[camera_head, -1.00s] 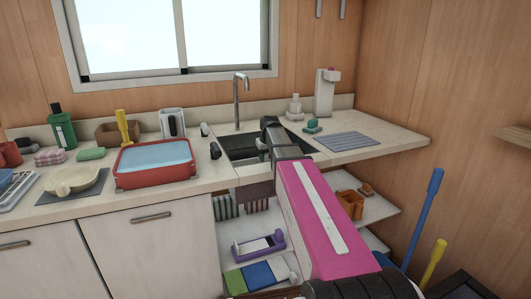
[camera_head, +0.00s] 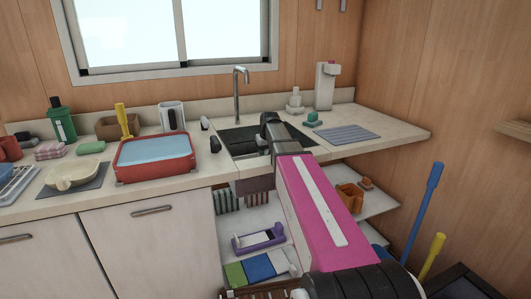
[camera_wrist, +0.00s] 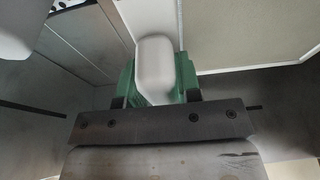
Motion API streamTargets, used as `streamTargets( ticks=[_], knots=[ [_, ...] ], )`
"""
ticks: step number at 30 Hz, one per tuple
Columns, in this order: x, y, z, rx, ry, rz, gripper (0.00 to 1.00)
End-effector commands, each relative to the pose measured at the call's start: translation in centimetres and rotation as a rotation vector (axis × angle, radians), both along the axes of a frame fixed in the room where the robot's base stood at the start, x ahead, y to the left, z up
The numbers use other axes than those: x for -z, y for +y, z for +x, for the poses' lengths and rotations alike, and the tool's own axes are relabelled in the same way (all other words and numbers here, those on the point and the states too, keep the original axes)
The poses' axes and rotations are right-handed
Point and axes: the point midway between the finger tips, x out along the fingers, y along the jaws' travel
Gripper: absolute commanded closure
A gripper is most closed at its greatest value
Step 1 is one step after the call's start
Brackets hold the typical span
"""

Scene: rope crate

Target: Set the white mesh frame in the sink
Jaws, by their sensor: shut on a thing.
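The sink (camera_head: 237,136) is a dark square basin in the counter under the tap. My gripper reaches to its front right edge in the head view; my wrist hides the fingertips and what they hold there. In the wrist view my gripper (camera_wrist: 155,92) has green fingers shut on a smooth, rounded white piece (camera_wrist: 154,62), taken as part of the white mesh frame. It runs up between the fingers; no mesh shows on it. I cannot tell its height over the sink.
A red basin of water (camera_head: 155,170) stands left of the sink and a grey ribbed mat (camera_head: 346,133) right of it. The tap (camera_head: 237,95) rises behind the sink. Soap bottles (camera_head: 325,88) stand at the back right. Open shelves (camera_head: 360,205) lie below the counter.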

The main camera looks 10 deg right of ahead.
Motion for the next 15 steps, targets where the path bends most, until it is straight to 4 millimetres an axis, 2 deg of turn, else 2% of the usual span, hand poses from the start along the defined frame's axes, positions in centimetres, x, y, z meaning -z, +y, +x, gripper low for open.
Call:
streamTargets(
  ticks=[12, 13, 15],
  knots=[
    [0.51, 0.00, 0.02, 0.000, -0.001, 0.000, 1.00],
    [0.53, 0.01, 0.02, 0.000, -0.001, 0.000, 0.65],
    [0.52, 0.00, 0.01, 0.000, -0.001, 0.000, 0.42]
  ],
)
